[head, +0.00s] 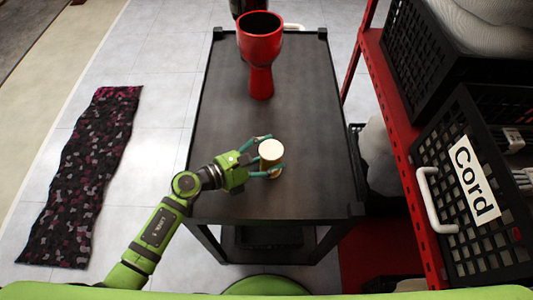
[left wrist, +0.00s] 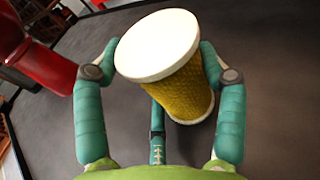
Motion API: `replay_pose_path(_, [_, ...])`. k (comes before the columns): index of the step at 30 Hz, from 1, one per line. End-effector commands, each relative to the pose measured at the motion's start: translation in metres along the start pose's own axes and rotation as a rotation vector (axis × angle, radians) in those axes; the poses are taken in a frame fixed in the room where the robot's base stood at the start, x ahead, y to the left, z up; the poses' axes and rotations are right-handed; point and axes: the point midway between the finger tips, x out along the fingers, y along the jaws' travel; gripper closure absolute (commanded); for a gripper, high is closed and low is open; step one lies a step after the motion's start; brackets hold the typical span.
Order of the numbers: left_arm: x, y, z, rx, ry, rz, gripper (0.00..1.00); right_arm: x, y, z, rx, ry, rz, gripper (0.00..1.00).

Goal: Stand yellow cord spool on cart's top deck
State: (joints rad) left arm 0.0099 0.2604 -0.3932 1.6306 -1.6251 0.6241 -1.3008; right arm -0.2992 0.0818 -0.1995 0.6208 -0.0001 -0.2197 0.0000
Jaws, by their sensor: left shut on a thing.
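The yellow cord spool (head: 270,152) is at the near part of the cart's dark top deck (head: 220,110), its white end facing up. In the left wrist view the spool (left wrist: 182,85) shows yellow wound cord below a round white end. My left gripper (head: 267,156) is shut on the spool, one teal finger on each side. The spool looks upright and at or very close to the deck; I cannot tell whether its base touches. Its lower end is partly hidden by the fingers in the head view. My right gripper is not in view.
A red goblet drum (head: 261,60) stands on the far part of the deck, with a dark one (head: 240,8) behind it. A red shelf with a black crate (head: 480,220) labelled "Cord" is at the right. The deck's middle is clear.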

Motion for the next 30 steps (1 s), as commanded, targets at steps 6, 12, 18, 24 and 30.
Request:
replay_pose_path(6, [0.0, 0.0, -0.002, 0.0, 0.001, 0.0, 0.04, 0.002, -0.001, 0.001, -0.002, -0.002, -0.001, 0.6])
replay_pose_path(12, [0.0, 0.0, -0.002, 0.0, 0.001, 0.0, 0.04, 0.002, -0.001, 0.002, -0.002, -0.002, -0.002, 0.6])
replay_pose_path(18, [0.0, 0.0, 0.0, 0.0, 0.001, 0.0, 0.04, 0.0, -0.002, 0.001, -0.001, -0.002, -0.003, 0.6])
replay_pose_path(24, [-0.025, 0.001, -0.004, 0.001, 0.004, 0.002, 0.04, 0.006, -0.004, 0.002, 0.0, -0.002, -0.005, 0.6])
replay_pose_path(30, [-0.069, 0.0, -0.005, 0.002, 0.005, -0.001, 0.04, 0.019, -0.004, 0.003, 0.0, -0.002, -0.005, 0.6])
